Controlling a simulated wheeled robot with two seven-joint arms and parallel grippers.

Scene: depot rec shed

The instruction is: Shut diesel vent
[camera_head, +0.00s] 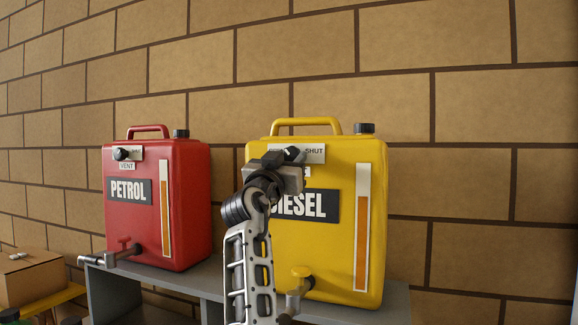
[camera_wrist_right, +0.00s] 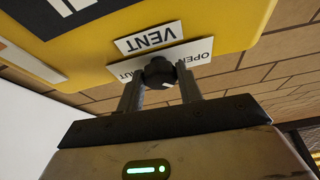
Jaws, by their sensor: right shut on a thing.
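The yellow diesel can (camera_head: 340,240) stands upright on a grey shelf. Its black vent knob (camera_head: 292,153) sits on a white plate (camera_head: 316,154); SHUT reads at the right, and my gripper covers the left part. In the right wrist view the knob (camera_wrist_right: 160,72) is between my two fingers, below the upside-down VENT label (camera_wrist_right: 148,37). OPEN shows at the right there and the end of SHUT at the left. My right gripper (camera_head: 285,163) is shut on the knob. I cannot tell clearly where the knob points. My left gripper is not in view.
A red petrol can (camera_head: 185,210) with its own vent knob (camera_head: 121,154) and tap (camera_head: 122,254) stands to the left. The diesel tap (camera_head: 300,283) is low on the can, beside my right arm. The shelf (camera_head: 398,303) runs under both cans, against a block wall. A cardboard box (camera_head: 30,280) is far left.

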